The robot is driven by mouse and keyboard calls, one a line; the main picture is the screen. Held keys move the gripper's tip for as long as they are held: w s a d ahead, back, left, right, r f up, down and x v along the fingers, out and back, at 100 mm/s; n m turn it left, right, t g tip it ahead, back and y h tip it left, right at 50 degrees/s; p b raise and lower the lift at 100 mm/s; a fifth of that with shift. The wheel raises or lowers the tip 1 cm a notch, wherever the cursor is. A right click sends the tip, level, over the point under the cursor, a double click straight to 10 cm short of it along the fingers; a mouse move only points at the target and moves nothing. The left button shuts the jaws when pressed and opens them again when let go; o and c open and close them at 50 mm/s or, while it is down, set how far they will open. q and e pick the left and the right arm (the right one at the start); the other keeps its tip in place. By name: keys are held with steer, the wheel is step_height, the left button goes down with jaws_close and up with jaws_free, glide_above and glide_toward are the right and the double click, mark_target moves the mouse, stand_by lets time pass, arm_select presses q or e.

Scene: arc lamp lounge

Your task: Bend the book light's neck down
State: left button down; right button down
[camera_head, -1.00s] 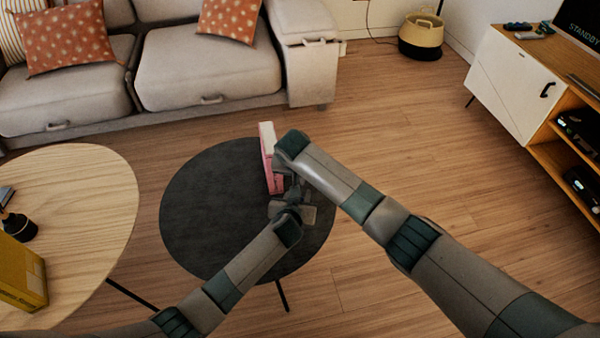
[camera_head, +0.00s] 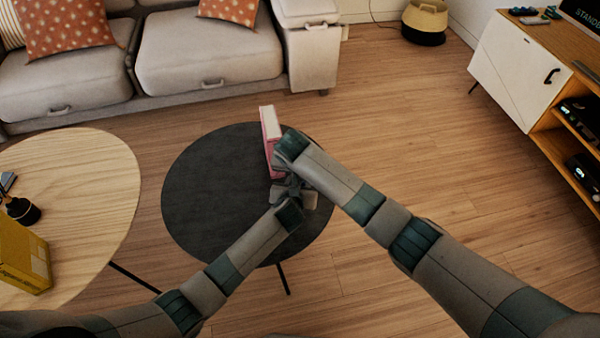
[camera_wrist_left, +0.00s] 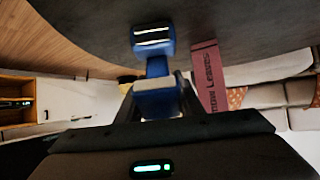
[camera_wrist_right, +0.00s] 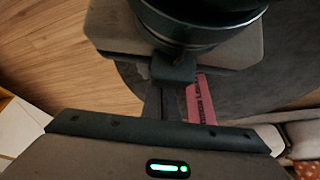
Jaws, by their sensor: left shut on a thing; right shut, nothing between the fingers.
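The book light (camera_wrist_left: 155,68) is blue, with pale lit strips, and shows in the left wrist view. My left gripper (camera_wrist_left: 158,92) is shut on its lower block, and a narrower neck joins that to the upper block. A pink book (camera_head: 271,140) with pale page edges stands on the dark round table (camera_head: 205,190); its lettered spine shows beside the light in the left wrist view (camera_wrist_left: 208,80). My right gripper (camera_head: 284,187) is shut and empty, close to the left one. The grippers hide the light in the head view.
A light wooden round table (camera_head: 85,190) with a yellow box (camera_head: 22,255) stands at left. A grey sofa (camera_head: 205,55) is behind. A white-fronted cabinet (camera_head: 517,70) is at right. The dark table's left half is bare.

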arm_select(q)
steer(key=shift+w+r, duration=0.2)
arm_select(e)
steer(key=shift+s+a+f, duration=0.15)
steer(key=shift+s+f, duration=0.35)
steer(key=shift+s, duration=0.15)
arm_select(q)
steer(key=c, duration=1.4)
jaws_free()
steer(key=shift+f, duration=0.1)
steer(key=shift+c, duration=0.2)
arm_select(e)
steer(key=shift+w, duration=0.1)
arm_select(q)
steer(key=shift+v, duration=0.8)
arm_select(e)
steer(key=shift+w+r, duration=0.1)
steer(key=shift+w, duration=0.05)
arm_select(q)
steer(key=shift+v, duration=2.95)
arm_select(e)
steer(key=shift+w+r, duration=0.1)
arm_select(q)
steer(key=shift+s+f, duration=0.1)
steer(key=shift+f, duration=0.05)
